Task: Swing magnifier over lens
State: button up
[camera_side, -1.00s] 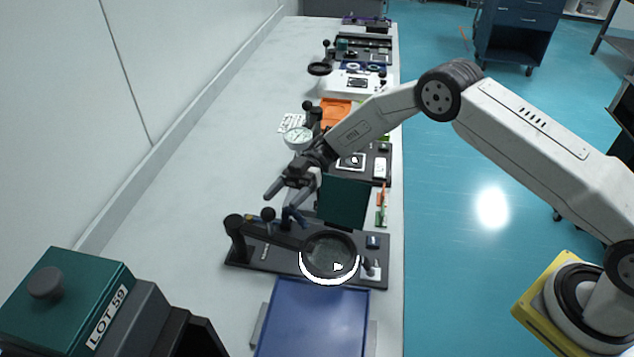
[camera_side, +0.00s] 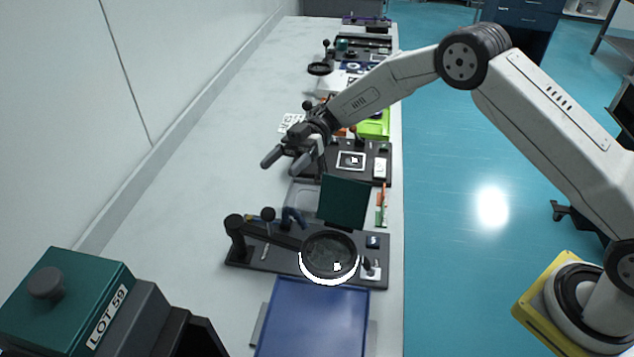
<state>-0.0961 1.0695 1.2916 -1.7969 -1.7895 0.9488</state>
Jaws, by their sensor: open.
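The magnifier (camera_side: 330,256) is a dark round ring on a black arm (camera_side: 272,236) that runs from a post (camera_side: 236,238) at the left of a dark base plate (camera_side: 282,268). Its ring lies over the right part of the plate, with a white crescent along its lower edge. A small pale spot shows through the glass; I cannot tell whether it is the lens. My gripper (camera_side: 283,164) is open and empty, above and behind the plate, apart from the magnifier. A short post with a dark ball knob (camera_side: 268,214) stands near the magnifier's arm.
A dark green panel (camera_side: 344,202) stands upright behind the magnifier. A blue tray (camera_side: 312,320) lies in front of the plate. A green box marked LOT 59 (camera_side: 68,300) is at front left. More stations line the table behind.

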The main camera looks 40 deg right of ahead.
jog(key=w+a+r+m+t+y, duration=0.3)
jog(key=a+r+m+t+y, duration=0.2)
jog(key=a+r+t+y, duration=0.55)
jog(key=m+t+h, duration=1.3)
jog(key=m+h, duration=0.9)
jog(key=h, duration=1.2)
send_over(269, 219)
jog(key=v, duration=0.5)
notch_tip(269, 219, down, 8)
jog(key=f, duration=1)
jog(key=shift+w+d+f, duration=0.1)
jog(key=shift+w+f, duration=0.1)
